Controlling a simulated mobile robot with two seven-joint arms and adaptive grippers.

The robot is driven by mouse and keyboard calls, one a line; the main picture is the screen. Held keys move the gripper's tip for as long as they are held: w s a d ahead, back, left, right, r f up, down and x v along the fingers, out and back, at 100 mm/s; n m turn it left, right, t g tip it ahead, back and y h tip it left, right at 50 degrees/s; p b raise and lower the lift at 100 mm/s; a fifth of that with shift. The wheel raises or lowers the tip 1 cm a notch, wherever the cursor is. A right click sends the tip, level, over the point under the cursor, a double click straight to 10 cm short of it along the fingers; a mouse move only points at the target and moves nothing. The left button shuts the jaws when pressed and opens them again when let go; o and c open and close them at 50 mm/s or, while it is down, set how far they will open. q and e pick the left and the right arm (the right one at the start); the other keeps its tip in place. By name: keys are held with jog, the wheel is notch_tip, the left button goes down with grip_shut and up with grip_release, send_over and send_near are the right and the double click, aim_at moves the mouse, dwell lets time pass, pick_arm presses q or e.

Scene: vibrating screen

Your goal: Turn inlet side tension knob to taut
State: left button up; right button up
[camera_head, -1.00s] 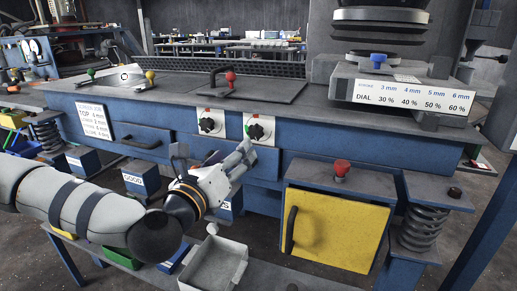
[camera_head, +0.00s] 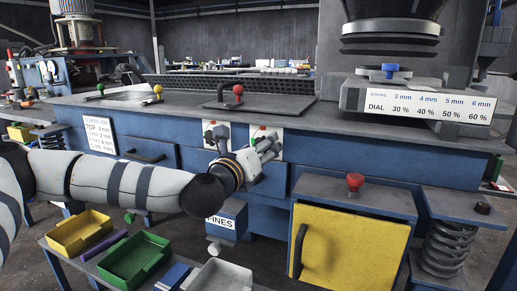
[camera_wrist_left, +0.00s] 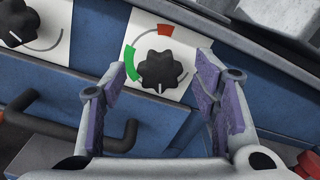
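Two black lobed knobs on white plates sit on the blue front panel; no label tells me which is the inlet side one. The right knob (camera_wrist_left: 162,70) shows in the left wrist view, with a green arc at its left, a red arc at its top and a small white mark at its lower edge. The left knob (camera_wrist_left: 17,25) is partly cut off there.
A dark bar handle (camera_wrist_left: 60,125) is close to my left finger in the wrist view. A spring (camera_head: 448,248) stands at right.

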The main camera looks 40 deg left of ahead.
pick_arm(q)
jog(key=c, duration=1)
jog(key=shift+m, duration=0.3)
jog(key=m+p, duration=0.1)
jog(key=m, duration=0.3)
jog(key=m+p, duration=0.2)
jog(key=m, duration=0.2)
jog(key=shift+r, duration=0.1)
jog(key=m+p, duration=0.2)
jog(key=m, duration=0.3)
jog(key=shift+m, duration=0.3)
jog(key=shift+m+p, duration=0.85)
jog(key=shift+m, duration=0.55)
pick_arm(e)
jog(key=w+r+t, duration=0.1)
jog(key=w+r, duration=0.3)
jog(key=r, duration=0.2)
pick_arm(q)
jog(key=shift+f, duration=0.2)
pick_arm(e)
jog(key=shift+r, duration=0.15)
